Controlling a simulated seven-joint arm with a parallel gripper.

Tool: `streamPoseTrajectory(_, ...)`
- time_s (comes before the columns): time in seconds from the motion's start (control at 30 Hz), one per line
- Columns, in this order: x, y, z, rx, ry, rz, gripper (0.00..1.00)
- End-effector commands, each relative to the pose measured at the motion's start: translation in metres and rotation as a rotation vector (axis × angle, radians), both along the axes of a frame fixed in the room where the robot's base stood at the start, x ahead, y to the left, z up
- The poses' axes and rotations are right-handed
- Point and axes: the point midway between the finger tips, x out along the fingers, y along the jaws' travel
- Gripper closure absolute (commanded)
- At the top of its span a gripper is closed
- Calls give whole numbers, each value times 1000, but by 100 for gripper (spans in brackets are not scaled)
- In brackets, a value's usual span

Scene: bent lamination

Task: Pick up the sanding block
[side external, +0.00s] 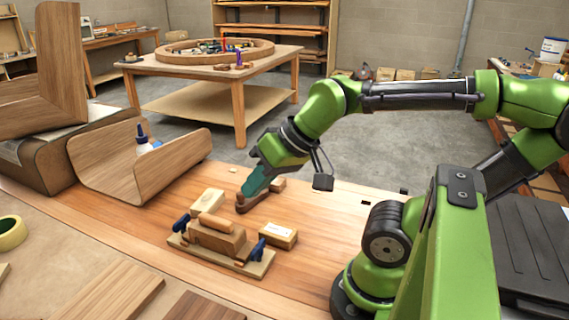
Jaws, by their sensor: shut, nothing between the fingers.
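My gripper (244,197) is green with teal fingers and points down at the bench, with its fingers closed together. Its tips are at or just above a dark brown wooden piece (248,205); I cannot tell whether they touch. Which piece is the sanding block is not certain. A pale rectangular block (208,202) lies just left of my gripper. A tan block with a pale top (278,236) lies nearer the camera, to the right. A small brown block (278,184) sits just right of my fingertips.
A wooden form with a rounded top piece and blue clamps (217,240) stands in front of the blocks. A curved plywood trough (110,185) with a glue bottle (143,136) is at left. The bench (320,215) is mostly clear to the right, before my arm's base.

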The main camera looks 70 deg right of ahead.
Motion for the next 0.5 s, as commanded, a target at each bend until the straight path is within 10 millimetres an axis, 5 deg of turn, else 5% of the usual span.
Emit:
streamPoseTrajectory(0.27, 0, 0, 0, 0, 0, 0, 100)
streamPoseTrajectory(0.5, 0, 0, 0, 0, 0, 0, 65)
